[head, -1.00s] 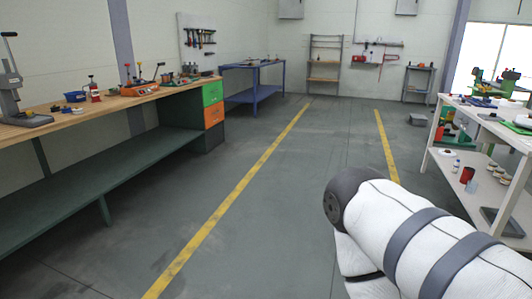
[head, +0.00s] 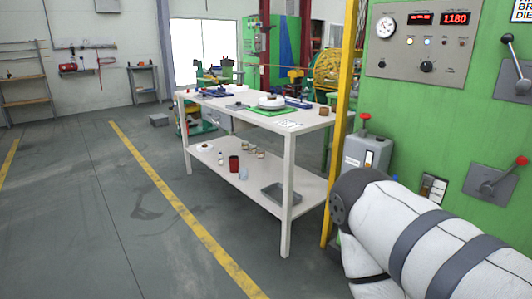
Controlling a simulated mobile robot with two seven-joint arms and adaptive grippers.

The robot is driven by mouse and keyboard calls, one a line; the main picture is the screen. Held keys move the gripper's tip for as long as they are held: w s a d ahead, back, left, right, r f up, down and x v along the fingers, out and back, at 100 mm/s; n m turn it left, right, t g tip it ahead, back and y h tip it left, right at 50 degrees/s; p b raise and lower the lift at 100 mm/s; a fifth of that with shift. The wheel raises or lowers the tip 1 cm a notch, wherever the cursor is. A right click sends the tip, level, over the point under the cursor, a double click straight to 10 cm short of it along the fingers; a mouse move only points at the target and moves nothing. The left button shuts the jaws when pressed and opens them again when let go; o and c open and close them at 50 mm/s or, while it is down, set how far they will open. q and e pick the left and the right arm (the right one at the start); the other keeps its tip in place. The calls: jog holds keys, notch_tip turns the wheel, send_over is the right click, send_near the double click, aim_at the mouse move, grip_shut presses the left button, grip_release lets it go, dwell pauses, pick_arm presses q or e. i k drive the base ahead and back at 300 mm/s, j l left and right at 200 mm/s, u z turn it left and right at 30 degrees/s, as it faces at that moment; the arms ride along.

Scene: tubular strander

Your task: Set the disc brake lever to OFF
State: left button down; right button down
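I cannot tell which lever is the disc brake lever, as no readable label names it. A grey box (head: 366,154) with an upright red-knobbed lever (head: 364,126) stands at the panel's left. Neither gripper is in view; only my white arm link shows at the lower right.
A white two-shelf table (head: 285,180) stands left of the panel with parts on it. A yellow post (head: 343,100) is between them. A gauge panel (head: 420,40) reads 1180. The floor (head: 100,220) at the left, with yellow lines, is clear.

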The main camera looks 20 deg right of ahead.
aim_at(487, 188)
jog(key=i+l+z, duration=0.3)
jog(key=z, duration=0.15)
jog(key=i+l+z, duration=0.15)
jog(key=i+z, duration=0.6)
jog(key=z, duration=0.2)
jog(key=i+z, duration=0.45)
jog(key=i, duration=0.1)
